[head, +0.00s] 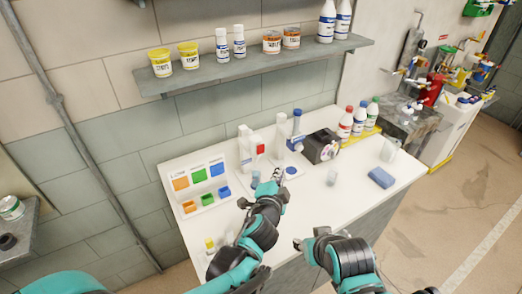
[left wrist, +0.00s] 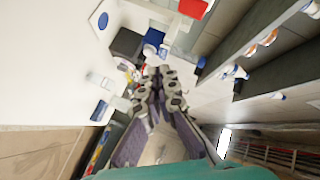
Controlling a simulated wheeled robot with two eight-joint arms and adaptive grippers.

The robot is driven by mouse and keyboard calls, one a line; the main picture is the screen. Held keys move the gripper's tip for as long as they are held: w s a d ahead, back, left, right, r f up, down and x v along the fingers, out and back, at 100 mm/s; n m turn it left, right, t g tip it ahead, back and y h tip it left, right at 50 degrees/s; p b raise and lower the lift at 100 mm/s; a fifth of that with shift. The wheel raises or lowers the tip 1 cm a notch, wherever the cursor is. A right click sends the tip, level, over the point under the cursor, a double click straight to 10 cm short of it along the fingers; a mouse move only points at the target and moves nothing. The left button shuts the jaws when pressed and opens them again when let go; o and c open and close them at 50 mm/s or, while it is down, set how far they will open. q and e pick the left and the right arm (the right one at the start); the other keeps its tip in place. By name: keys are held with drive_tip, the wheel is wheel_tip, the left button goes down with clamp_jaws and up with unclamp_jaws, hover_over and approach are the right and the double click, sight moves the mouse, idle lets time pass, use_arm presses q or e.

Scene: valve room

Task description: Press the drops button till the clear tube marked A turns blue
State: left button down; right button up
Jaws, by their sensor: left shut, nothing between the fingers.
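My left gripper (head: 278,174) is shut and empty over the white counter, in front of the white dispensers. In the left wrist view its fingertips (left wrist: 153,72) are together. A white dispenser with a red square (head: 260,149) stands at the back; the red patch also shows in the left wrist view (left wrist: 193,8). A taller white dispenser (head: 280,132) stands beside it. I cannot make out a drops button or a tube letter. A small clear vessel (head: 332,179) stands right of my left gripper. My right arm's end (head: 300,243) is low at the counter's front; its finger state is unclear.
A black box (head: 320,146) stands right of the dispensers, then several capped bottles (head: 360,117). A blue block (head: 381,177) lies at the right. Colour cards and bins (head: 198,176) stand at the left. A shelf (head: 260,66) with tubs and bottles hangs above.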

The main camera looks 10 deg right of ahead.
sight(261, 149)
use_arm(q)
drive_tip(key=w+a, duration=0.3)
drive_tip(key=w, duration=0.4)
drive_tip(key=shift+w, duration=0.3)
drive_tip(key=shift+w+a, duration=0.1)
drive_tip(key=shift+w, duration=0.05)
idle(1.1)
drive_tip(key=shift+w+a, duration=0.1)
drive_tip(key=shift+w, duration=0.15)
drive_tip(key=shift+w+a, duration=0.2)
drive_tip(key=shift+w, duration=0.3)
idle(0.7)
drive_tip(key=shift+s+d+b, duration=0.3)
drive_tip(key=shift+s+d, duration=0.05)
drive_tip(key=shift+s, duration=0.55)
